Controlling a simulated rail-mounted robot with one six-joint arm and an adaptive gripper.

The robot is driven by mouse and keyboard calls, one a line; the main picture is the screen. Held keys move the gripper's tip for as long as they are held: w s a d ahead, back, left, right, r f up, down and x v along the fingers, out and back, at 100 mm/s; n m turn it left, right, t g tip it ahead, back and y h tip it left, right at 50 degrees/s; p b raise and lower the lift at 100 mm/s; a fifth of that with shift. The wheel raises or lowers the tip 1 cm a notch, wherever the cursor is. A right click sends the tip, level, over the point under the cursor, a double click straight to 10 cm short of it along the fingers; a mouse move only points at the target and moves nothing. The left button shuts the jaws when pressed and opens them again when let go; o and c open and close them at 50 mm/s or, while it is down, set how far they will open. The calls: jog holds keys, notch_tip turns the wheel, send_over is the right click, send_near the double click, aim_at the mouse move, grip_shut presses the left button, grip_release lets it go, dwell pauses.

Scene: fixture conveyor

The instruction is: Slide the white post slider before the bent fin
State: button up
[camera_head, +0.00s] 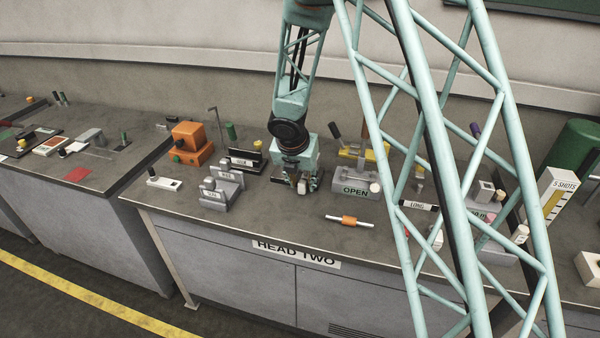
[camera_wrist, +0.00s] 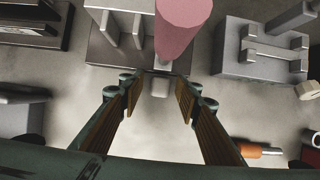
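My gripper (camera_wrist: 158,90) is open, its two brown-padded fingers pointing at the front of a dark fixture base (camera_wrist: 105,55). A small pale block (camera_wrist: 159,86) at the base's front edge shows between the fingertips, with gaps on both sides. Upright pale fins (camera_wrist: 105,30) stand on the base at left; I cannot tell which is bent. A pink cylinder (camera_wrist: 183,28) rises at the right of the fins, close to the camera. In the head view my gripper (camera_head: 302,187) is low over the bench and hides most of this fixture. I cannot tell surely which part is the white post slider.
A grey box labelled OPEN (camera_head: 355,190) stands close at right, also in the wrist view (camera_wrist: 232,62). An orange-banded rod (camera_head: 349,221) lies in front. Grey stepped blocks (camera_head: 222,190) and a black fixture (camera_head: 246,160) stand at left. Bench in front is mostly clear.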

jog(key=v, duration=1.1)
jog(key=shift+s+r, duration=0.25)
jog(key=shift+r, duration=0.1)
jog(key=shift+r, duration=0.1)
dwell(0.4)
jog(key=s+d+r+m, duration=0.7)
jog(key=s+r+m, duration=0.1)
jog(key=s+r, duration=0.2)
jog(key=s+d+r+m, duration=0.6)
jog(key=s+r+m, duration=0.2)
jog(key=s+r, duration=0.2)
jog(key=s+r+m, duration=0.2)
jog(key=s+m, duration=0.5)
jog(key=s, duration=0.7)
jog(key=s+d+r+m+y, duration=0.1)
jog(key=s+r+m, duration=0.1)
jog(key=s+m, duration=0.6)
jog(key=s, duration=0.6)
jog(key=shift+s+d+r+m+y, duration=0.2)
jog(key=shift+s+r+m+y, duration=0.05)
jog(key=shift+r+m+y, duration=0.05)
